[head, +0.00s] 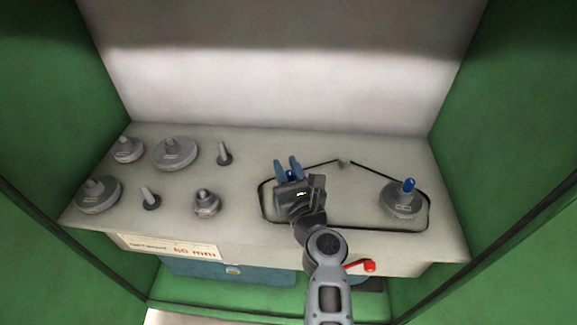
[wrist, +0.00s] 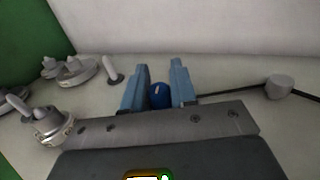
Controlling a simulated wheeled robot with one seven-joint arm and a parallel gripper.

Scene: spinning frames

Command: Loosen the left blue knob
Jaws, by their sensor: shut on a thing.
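The left blue knob (head: 291,175) sits between the two blue-grey fingers of my gripper (head: 288,166), near the middle of the machine top. In the wrist view the knob (wrist: 160,96) shows a small pale mark and stands between the fingers (wrist: 156,82). My gripper is shut on it. The pulley under the knob is hidden by my gripper. A second blue knob (head: 409,185) stands on the right grey pulley (head: 402,202), apart from my gripper. A black belt (head: 318,168) runs around both pulley places.
A small grey post (head: 343,162) touches the belt at the back. Several grey discs, such as a large one (head: 174,154), and pegs stand at left. A red-tipped lever (head: 369,266) is at the front. Green walls (head: 40,90) close both sides.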

